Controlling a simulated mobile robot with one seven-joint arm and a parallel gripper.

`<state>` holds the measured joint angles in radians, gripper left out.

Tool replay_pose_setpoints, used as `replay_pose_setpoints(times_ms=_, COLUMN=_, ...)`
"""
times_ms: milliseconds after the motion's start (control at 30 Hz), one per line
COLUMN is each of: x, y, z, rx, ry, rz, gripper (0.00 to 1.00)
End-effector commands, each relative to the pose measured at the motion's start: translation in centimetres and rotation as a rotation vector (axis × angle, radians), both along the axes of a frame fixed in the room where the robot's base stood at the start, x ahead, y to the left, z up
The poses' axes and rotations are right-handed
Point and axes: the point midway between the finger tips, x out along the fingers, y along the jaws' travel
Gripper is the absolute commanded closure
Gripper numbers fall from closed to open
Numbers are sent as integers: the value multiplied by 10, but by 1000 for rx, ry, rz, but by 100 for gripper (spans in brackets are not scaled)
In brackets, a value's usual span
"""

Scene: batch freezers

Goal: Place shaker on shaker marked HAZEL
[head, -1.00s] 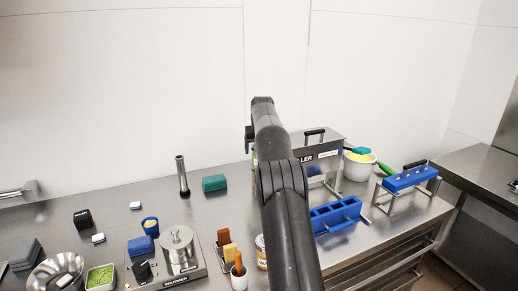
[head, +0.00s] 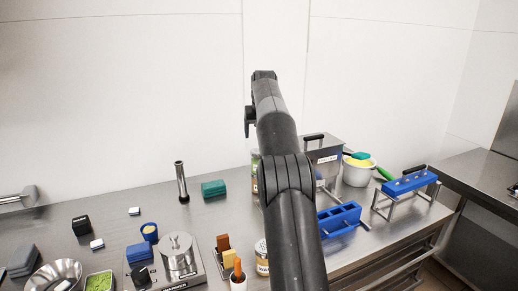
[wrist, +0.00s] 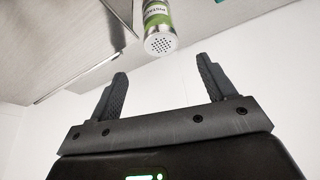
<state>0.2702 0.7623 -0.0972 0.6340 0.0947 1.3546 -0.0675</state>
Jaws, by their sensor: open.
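In the head view, a green-labelled container (head: 254,163) is mostly hidden behind my arm near the wall. A jar with a cream label (head: 262,258) stands at the counter's front, partly hidden by my arm. I cannot read HAZEL on anything.
A steel cylinder (head: 181,182) and green block (head: 214,188) stand at the back. A metal box (head: 325,155), white pot (head: 356,173), blue moulds (head: 340,219) and blue rack (head: 408,182) crowd the right.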

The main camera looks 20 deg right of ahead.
Motion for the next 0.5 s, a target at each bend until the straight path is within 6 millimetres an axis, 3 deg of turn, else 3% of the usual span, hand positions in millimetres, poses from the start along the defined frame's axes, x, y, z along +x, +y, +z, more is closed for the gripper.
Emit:
replay_pose_setpoints(times_ms=267, x=-5, y=4, z=7, rx=1, ry=-1, rz=2, gripper=24)
replay_pose_setpoints(times_ms=367, x=-16, y=13, z=20, rx=3, ry=-8, rz=6, gripper=24)
replay_pose_setpoints(times_ms=500, x=-47, y=38, z=45, rx=10, ry=-18, rz=21, gripper=24)
